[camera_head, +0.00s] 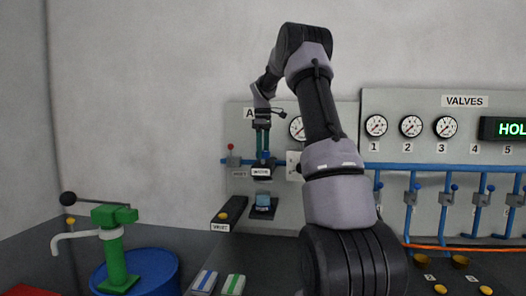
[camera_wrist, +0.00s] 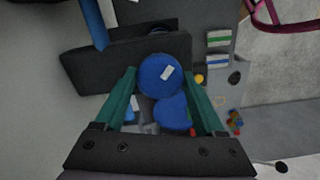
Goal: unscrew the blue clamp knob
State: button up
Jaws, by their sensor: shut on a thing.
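The blue clamp knob (camera_wrist: 158,76) is a round blue disc with a small white tag on its face. In the wrist view it sits between the tips of my gripper's two green fingers (camera_wrist: 159,78), which are shut on it. In the head view my gripper (camera_head: 263,148) points down at the panel, just above a black labelled block (camera_head: 262,172). The knob is small there and partly hidden by the fingers. A black block (camera_wrist: 130,62) lies beside the knob in the wrist view.
A second blue rounded shape (camera_wrist: 173,113) shows between my fingers, farther back. A blue pipe (camera_wrist: 94,22) runs close by. Below the clamp, a blue piece (camera_head: 263,200) sits on a black stand.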

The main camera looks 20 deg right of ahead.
jog(key=n, duration=0.4)
jog(key=shift+r, duration=0.1)
jog(key=shift+w+n, duration=0.1)
jog(key=shift+n, duration=2)
jog(key=o, duration=1.3)
jog(key=shift+o, duration=0.2)
notch_tip(320, 180, up, 11)
